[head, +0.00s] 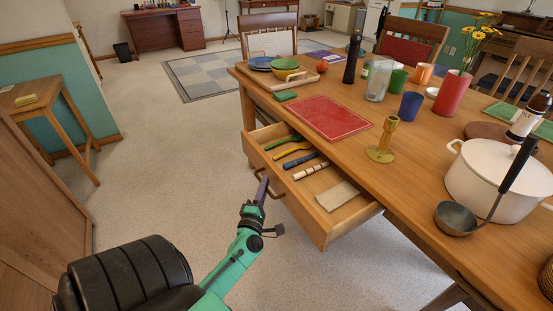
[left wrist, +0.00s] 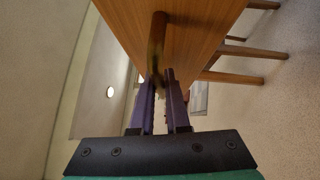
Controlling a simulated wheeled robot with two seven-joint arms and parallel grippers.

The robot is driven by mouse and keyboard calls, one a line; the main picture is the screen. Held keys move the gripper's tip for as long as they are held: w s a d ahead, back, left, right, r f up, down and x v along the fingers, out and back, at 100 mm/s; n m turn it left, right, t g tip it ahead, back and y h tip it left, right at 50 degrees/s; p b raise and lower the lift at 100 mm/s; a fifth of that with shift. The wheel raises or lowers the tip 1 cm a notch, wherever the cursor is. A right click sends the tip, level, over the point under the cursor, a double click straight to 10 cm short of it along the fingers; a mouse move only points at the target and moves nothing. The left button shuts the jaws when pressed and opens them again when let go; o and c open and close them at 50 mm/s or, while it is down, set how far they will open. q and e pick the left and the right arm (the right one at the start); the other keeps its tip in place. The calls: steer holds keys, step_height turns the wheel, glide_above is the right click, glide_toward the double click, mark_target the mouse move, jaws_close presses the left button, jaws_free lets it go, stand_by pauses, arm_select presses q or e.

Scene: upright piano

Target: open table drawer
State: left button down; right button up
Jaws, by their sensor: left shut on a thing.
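The wooden table (head: 425,145) stands at the right of the head view. Its drawer (head: 298,208) is pulled well out toward me, and its inside shows. My left gripper (head: 263,187) is at the drawer front, shut on the brown curved drawer handle (left wrist: 158,38). In the left wrist view its purple fingers (left wrist: 161,82) close around the lower end of the handle. My right gripper is not in view.
On the table are a red mat (head: 323,117), a brass candlestick (head: 384,142), a white pot (head: 490,183) with a ladle (head: 456,217), and several cups. Carpet between the drawer and left wall is clear.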

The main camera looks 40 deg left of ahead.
arm_select(q)
steer(key=shift+s+a, duration=0.25)
steer(key=shift+s, duration=0.65)
steer(key=shift+s+a, duration=0.2)
steer(key=shift+s, duration=0.65)
steer(key=c, duration=0.9)
jaws_free()
steer(key=shift+s+d+f, duration=0.15)
steer(key=shift+s+d, duration=0.05)
steer(key=shift+s, duration=0.15)
steer(key=v, duration=0.6)
steer(key=b+v, duration=0.1)
steer(key=v, duration=0.6)
steer(key=shift+s+d, duration=0.1)
steer(key=shift+s, duration=0.25)
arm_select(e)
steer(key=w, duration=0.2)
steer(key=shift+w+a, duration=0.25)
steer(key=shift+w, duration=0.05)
